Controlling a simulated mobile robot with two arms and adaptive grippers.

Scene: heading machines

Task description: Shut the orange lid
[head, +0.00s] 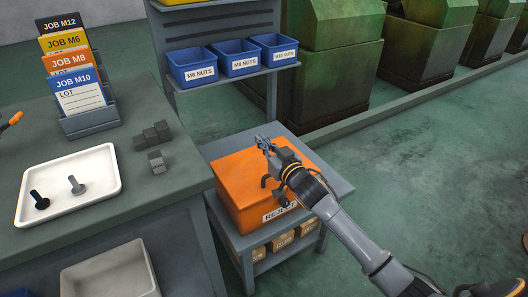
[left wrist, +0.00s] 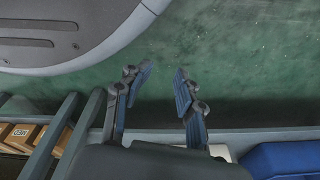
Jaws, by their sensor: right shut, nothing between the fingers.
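The orange box (head: 236,207) stands on a grey stand beside the workbench, with a label on its front that is partly hidden by my right arm. Its orange lid (head: 236,168) covers the top and looks about level; I cannot tell whether it sits fully flush. My right gripper (head: 264,142) is shut and empty over the lid's far right part; I cannot tell whether it touches. It hides part of the lid. My left gripper (left wrist: 161,78) shows only in the left wrist view, open with a gap between its fingers, above the green floor.
The grey workbench (head: 150,195) holds a white tray (head: 100,165) with two bolts, a job card rack (head: 90,122) and dark blocks (head: 151,135). Blue nut bins (head: 193,66) sit on a shelf behind. Cartons (head: 283,241) fill the stand's lower shelf. Green floor (head: 420,180) is open at right.

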